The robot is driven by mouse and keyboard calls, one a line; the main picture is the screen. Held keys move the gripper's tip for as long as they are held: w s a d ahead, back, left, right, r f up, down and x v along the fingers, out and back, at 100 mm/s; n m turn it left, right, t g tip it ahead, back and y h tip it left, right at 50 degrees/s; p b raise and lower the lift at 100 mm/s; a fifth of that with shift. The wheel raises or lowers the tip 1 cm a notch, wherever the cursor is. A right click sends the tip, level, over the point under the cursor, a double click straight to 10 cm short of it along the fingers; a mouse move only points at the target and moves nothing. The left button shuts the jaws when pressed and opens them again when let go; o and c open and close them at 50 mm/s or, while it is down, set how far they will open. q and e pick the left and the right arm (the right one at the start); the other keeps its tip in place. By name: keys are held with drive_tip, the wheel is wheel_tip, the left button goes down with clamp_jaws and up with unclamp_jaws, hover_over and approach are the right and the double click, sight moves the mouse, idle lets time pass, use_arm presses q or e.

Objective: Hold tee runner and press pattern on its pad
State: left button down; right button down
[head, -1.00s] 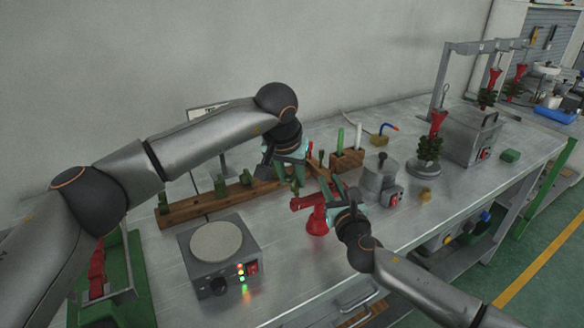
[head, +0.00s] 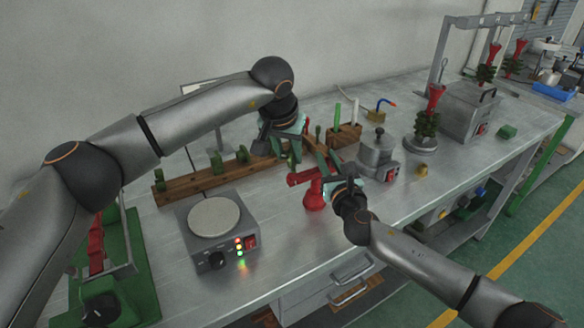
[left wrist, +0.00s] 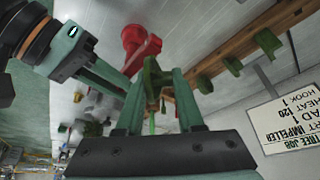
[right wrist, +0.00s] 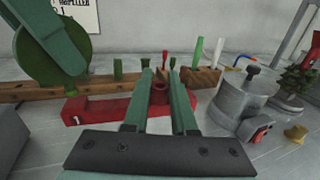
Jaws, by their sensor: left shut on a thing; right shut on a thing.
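The red tee runner (head: 314,197) stands on the bench with its flared end down and its crossbar on top. My right gripper (head: 328,174) is shut on the runner's red stem, which shows between its fingers in the right wrist view (right wrist: 160,92). The crossbar's left arm carries a "1" (right wrist: 82,117). My left gripper (head: 291,150) is shut on a green pattern (left wrist: 152,82). In the right wrist view this pattern is a large green disc (right wrist: 45,58), just above and behind the crossbar's left end. I cannot tell whether they touch.
A wooden rack (head: 190,190) with several green patterns lies behind. A hot plate (head: 214,216) with lit lamps stands at front left. A wax pot (head: 379,155) and a tool block (head: 345,136) stand to the right.

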use_arm(q)
drive_tip(key=shift+f, duration=0.6)
idle(2.1)
unclamp_jaws()
idle(0.6)
drive_tip(key=shift+r, duration=0.2)
drive_tip(key=shift+r, duration=3.35)
use_arm(e)
drive_tip(key=c, duration=0.6)
unclamp_jaws()
drive_tip(key=shift+c, duration=0.2)
